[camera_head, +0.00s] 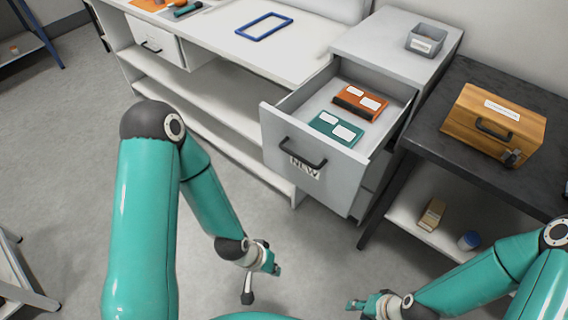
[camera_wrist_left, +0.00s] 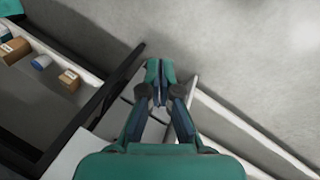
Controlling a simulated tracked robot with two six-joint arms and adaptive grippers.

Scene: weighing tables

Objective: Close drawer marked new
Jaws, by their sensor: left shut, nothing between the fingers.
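The grey drawer marked NEW (camera_head: 315,180) stands pulled out of the grey cabinet at the end of the white bench. It has a dark bar handle (camera_head: 303,153) on its front, with the label below. An orange box (camera_head: 360,102) and a teal box (camera_head: 336,129), both with white labels, lie inside it. My left gripper (camera_head: 272,263) is low in front of the drawer, apart from its front. In the left wrist view the left gripper (camera_wrist_left: 157,84) has its fingers together, with nothing held. My right gripper (camera_head: 362,305) is at the bottom edge; its fingers are too small to read.
A dark table (camera_head: 450,110) to the right carries a wooden box (camera_head: 492,122) with a handle. Its lower shelf (camera_head: 415,222) holds a small carton and a jar. A grey bin (camera_head: 426,40) sits on the cabinet. The floor before the drawer is clear.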

